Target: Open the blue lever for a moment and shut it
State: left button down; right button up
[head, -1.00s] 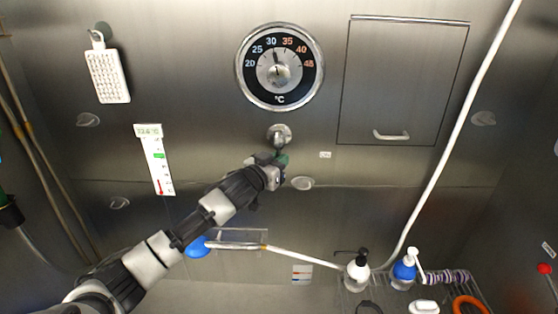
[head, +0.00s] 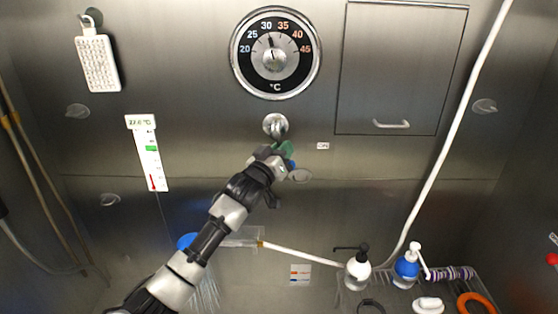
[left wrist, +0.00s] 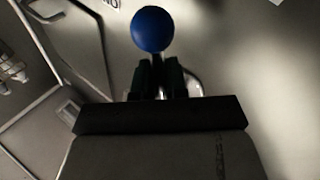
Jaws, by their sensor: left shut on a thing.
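The blue lever's round knob (left wrist: 152,29) shows whole in the left wrist view, just beyond my fingertips. In the head view only a small blue piece of the lever (head: 292,164) shows beside my gripper, below its round metal mount on the wall. My left gripper (head: 285,154) is shut on the lever; in the left wrist view its two dark fingers (left wrist: 160,76) close around the stem under the knob. Pale water streaks (head: 207,287) fall below the blue shower head (head: 187,240). My right gripper is not in view.
A temperature dial (head: 275,54) sits above the lever, with a hatch (head: 402,70) to its right. A thermometer strip (head: 150,160) is on the wall at left. A rack (head: 440,281) with a white bottle (head: 357,272) and a blue bottle (head: 406,266) stands at lower right.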

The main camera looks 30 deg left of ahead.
pick_arm(q)
jog(key=n, duration=0.1)
jog(key=n+t+b, duration=0.1)
jog(key=y, duration=0.1)
jog(key=shift+w+d+n+b, duration=0.25)
jog(key=shift+d+n+b, duration=0.1)
jog(key=shift+d+n, duration=0.05)
jog(key=shift+w+d+r+n+t+y+b, duration=0.15)
jog(key=shift+r+n+t+y+b, duration=0.15)
jog(key=shift+n, duration=0.3)
jog(key=shift+s+d+r+n+t+y+b, duration=0.15)
jog(key=shift+n+t+y+b, duration=0.2)
jog(key=shift+n, duration=0.25)
jog(key=shift+w, duration=0.1)
jog(key=c, duration=1.2)
grip_release()
jog(key=shift+r, duration=0.1)
jog(key=shift+o, duration=0.2)
